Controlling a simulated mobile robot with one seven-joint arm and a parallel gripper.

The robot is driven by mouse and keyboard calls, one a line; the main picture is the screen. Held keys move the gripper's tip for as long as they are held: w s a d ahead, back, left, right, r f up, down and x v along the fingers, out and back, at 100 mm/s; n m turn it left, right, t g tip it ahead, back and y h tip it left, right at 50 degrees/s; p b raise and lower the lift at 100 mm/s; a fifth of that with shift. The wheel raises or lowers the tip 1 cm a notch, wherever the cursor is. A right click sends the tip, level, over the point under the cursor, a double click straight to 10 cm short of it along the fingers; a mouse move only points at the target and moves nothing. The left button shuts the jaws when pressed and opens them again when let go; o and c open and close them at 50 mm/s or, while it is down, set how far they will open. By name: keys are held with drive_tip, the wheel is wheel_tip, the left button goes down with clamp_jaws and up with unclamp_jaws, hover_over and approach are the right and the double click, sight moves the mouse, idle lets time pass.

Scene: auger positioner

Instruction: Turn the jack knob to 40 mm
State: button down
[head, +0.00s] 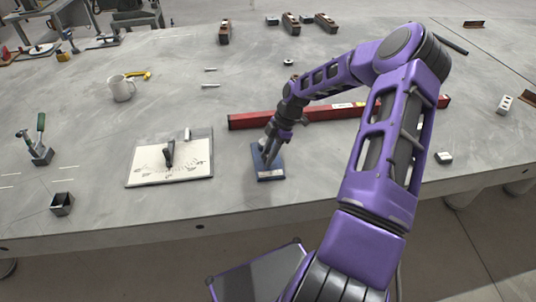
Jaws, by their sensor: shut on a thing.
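A small blue-based device (270,175), which looks like the jack, sits on the grey table near its front edge. My gripper (267,150) reaches down onto it from the upper right. It is shut on the jack's knob, which the fingers largely hide. No scale or millimetre reading can be made out at this size.
A white board (145,178) with dark handles lies left of the jack. A long red bar (250,120) lies behind it. A mug (121,88), a yellow tool (138,75) and a green-handled tool (41,135) stand further left. A small open box (62,205) is at the front left.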

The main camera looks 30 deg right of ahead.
drive_tip(key=shift+f+n, duration=0.1)
drive_tip(key=shift+n, duration=0.2)
drive_tip(key=shift+s, duration=0.1)
drive_tip(key=c, duration=0.8)
unclamp_jaws()
drive_tip(key=shift+c, duration=0.2)
drive_tip(key=v, duration=1.7)
drive_tip(key=shift+r, duration=0.3)
